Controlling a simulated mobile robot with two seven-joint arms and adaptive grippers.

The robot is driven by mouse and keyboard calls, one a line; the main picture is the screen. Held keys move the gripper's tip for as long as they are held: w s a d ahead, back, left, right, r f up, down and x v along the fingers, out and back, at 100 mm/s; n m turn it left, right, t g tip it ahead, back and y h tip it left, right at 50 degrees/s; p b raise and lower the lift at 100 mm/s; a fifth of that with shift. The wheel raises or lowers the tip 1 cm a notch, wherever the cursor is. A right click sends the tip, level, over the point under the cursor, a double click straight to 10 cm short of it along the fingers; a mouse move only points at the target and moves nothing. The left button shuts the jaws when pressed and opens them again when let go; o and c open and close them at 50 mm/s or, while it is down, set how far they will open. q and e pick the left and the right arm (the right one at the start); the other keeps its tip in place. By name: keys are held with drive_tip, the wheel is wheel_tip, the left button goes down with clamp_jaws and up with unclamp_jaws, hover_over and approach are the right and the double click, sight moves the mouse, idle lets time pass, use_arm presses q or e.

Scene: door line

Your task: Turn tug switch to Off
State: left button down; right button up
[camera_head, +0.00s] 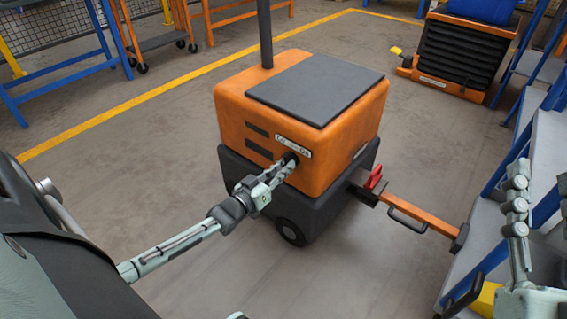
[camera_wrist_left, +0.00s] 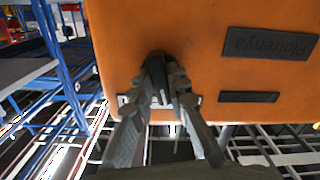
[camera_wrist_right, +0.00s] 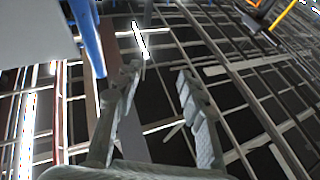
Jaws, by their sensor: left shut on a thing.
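The tug (camera_head: 235,105) is an orange box with a dark top panel and a black base. On its near side is a small pale label (camera_head: 293,146) with writing too small to read for sure. Just below it is the black switch knob (camera_head: 289,158). My left gripper (camera_head: 285,168) is shut on the knob and covers most of it. In the left wrist view both fingertips (camera_wrist_left: 165,78) close around the dark knob (camera_wrist_left: 157,57), so its turned position is hard to tell. My right gripper (camera_wrist_right: 157,74) is open and empty, at the right edge of the head view (camera_head: 517,205).
An orange tow bar (camera_head: 420,213) with a red lever (camera_head: 374,177) sticks out right from the tug. Blue-framed steps (camera_head: 535,150) stand at the right, near my right arm. A black-and-orange unit (camera_head: 455,55) stands behind. The floor left of the tug is clear.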

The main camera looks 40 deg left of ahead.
use_arm(q)
drive_tip(key=shift+n+p, duration=0.45)
drive_tip(key=shift+n, duration=2.15)
use_arm(e)
drive_tip(key=shift+w+f+g+h, duration=0.2)
drive_tip(key=shift+f+g, duration=0.15)
drive_tip(key=shift+f, duration=0.2)
drive_tip(key=shift+w+f+g+h, duration=0.2)
drive_tip(key=shift+f+g, duration=0.2)
drive_tip(key=shift+f, duration=0.2)
drive_tip(key=shift+w+f+g+h, duration=0.2)
drive_tip(key=shift+f+g, duration=0.15)
drive_tip(key=shift+f, duration=0.2)
use_arm(q)
drive_tip(key=c, duration=1.5)
unclamp_jaws()
use_arm(e)
drive_tip(key=shift+f, duration=0.1)
use_arm(q)
drive_tip(key=s, duration=1.2)
drive_tip(key=shift+a, duration=0.4)
